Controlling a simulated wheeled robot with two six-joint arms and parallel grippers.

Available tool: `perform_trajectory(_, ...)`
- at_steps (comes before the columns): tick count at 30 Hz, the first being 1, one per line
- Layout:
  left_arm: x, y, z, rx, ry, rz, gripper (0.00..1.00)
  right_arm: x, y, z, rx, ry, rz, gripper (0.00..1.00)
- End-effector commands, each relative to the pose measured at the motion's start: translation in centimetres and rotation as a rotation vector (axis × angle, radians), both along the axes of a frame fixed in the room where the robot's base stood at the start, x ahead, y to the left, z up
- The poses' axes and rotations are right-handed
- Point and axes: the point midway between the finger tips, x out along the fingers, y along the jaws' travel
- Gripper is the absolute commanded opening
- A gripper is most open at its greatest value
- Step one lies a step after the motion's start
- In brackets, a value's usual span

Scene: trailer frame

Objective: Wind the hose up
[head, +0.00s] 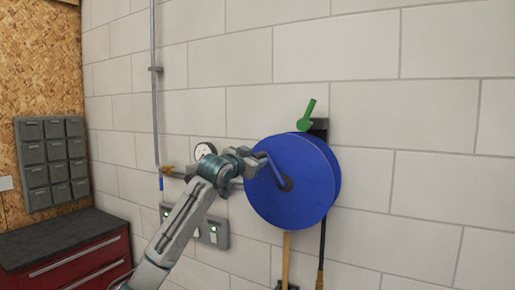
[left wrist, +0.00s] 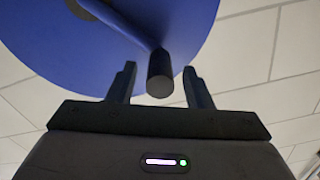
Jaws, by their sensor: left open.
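A blue hose reel (head: 312,205) is mounted on the block wall. Its blue crank arm (head: 276,170) runs up and left from the dark hub (head: 286,184). My left gripper (head: 260,163) is at the crank's outer end. In the left wrist view the open fingers of my left gripper (left wrist: 159,70) stand on either side of the dark crank handle (left wrist: 160,80), with gaps on both sides. A dark hose (head: 322,245) hangs below the reel. The wound part of the hose is hidden by the reel's disc. My right gripper is not in view.
A green lever (head: 307,115) sits on a black bracket above the reel. A gauge (head: 204,150), pipe (head: 154,85) and sockets (head: 214,232) are on the wall at left. A red cabinet (head: 85,268) stands lower left. A wooden-coloured pole (head: 286,258) hangs or stands below the reel.

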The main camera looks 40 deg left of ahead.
Motion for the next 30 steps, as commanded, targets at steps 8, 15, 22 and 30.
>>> perform_trajectory(8, 2.0, 0.5, 0.1, 0.0, 0.001, 0.0, 0.46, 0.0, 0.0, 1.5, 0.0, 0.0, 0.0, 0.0)
perform_trajectory(15, 2.1, 0.5, -0.1, 0.0, 0.001, 0.001, 0.46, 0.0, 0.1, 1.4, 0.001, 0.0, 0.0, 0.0)
perform_trajectory(22, 2.1, 0.5, 0.0, 0.0, 0.001, 0.001, 0.07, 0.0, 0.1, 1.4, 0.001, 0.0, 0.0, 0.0)
perform_trajectory(30, 1.9, 0.6, -0.2, -0.004, -0.001, 0.001, 0.0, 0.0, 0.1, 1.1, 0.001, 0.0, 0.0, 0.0)
